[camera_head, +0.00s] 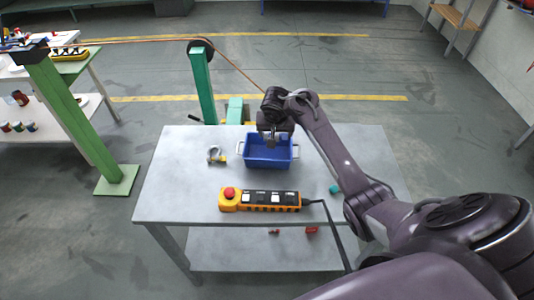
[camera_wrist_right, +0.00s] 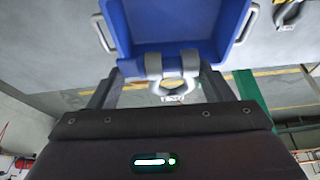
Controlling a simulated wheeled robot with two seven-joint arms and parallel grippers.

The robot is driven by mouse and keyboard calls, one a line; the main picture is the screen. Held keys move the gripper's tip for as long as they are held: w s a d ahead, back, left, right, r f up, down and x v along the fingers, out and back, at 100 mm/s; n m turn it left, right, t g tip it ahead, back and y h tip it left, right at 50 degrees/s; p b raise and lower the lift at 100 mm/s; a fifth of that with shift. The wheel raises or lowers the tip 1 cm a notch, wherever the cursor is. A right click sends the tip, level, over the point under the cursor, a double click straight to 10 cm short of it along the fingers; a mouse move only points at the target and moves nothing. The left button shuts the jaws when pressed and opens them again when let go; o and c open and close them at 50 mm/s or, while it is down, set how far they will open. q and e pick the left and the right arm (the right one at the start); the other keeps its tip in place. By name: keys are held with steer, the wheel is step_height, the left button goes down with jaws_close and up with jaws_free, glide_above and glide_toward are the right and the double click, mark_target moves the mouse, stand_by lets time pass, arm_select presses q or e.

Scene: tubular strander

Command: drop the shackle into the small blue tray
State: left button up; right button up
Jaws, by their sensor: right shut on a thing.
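The small blue tray (camera_head: 268,163) stands on the grey table, with a light handle at each end. My right gripper (camera_head: 270,140) is above the tray, reaching in from the right. In the right wrist view, my right gripper (camera_wrist_right: 163,76) is shut on a grey shackle (camera_wrist_right: 190,62), its rounded bow and two ends showing between the fingers. The tray (camera_wrist_right: 178,47) shows behind it there. Another shackle (camera_head: 213,155), grey with a yellow part, lies on the table left of the tray. My left gripper is out of view.
A yellow-orange control box (camera_head: 260,200) with a red button and a black cable lies in front of the tray. A small teal item (camera_head: 335,188) lies to the right. A green post (camera_head: 203,88) carries a wire behind the table (camera_head: 170,195).

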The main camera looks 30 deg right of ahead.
steer(key=o, duration=1.4)
steer(key=shift+r, duration=0.15)
steer(key=shift+o, duration=0.2)
steer(key=v, duration=0.7)
steer(key=shift+s+r+p, duration=0.2)
steer(key=shift+r+p, duration=0.1)
steer(key=shift+a, duration=0.1)
